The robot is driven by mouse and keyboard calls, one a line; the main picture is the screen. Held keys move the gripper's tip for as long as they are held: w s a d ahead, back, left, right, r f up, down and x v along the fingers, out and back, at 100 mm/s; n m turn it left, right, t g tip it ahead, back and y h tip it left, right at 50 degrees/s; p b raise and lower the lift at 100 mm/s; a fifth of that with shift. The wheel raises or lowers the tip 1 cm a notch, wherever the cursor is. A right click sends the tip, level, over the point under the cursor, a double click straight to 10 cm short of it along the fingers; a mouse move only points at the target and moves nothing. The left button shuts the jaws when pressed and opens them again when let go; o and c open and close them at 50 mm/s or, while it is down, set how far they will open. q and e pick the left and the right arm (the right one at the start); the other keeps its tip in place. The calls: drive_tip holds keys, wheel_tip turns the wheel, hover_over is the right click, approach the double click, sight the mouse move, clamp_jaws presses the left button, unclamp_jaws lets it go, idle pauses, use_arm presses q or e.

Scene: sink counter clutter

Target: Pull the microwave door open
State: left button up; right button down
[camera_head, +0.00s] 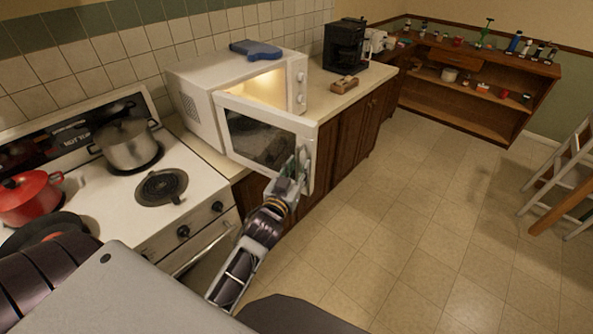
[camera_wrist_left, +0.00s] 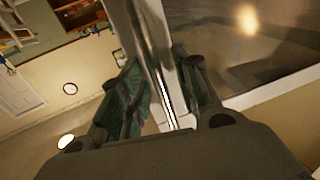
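The white microwave (camera_head: 200,82) stands on the counter beside the stove. Its door (camera_head: 222,118) is partly open, swung out over the counter's front edge, and the lit interior shows behind it. My left gripper (camera_head: 299,168) is at the free edge of the door. In the left wrist view its fingers (camera_wrist_left: 165,88) lie on both sides of the silver upright handle (camera_wrist_left: 158,40) and look closed on it. The dark door window (camera_wrist_left: 235,50) fills the right of that view. My right gripper is not in view.
A blue mitt-like item (camera_head: 256,50) lies on top of the microwave. A steel pot (camera_head: 128,146) and a red pot (camera_head: 28,196) are on the stove. A coffee maker (camera_head: 345,46) stands further along the counter.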

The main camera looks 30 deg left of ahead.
use_arm(q)
drive_tip(key=s+d, duration=0.1)
drive_tip(key=s, duration=1.1)
idle(1.0)
drive_tip(key=shift+w+f, duration=0.1)
idle(0.6)
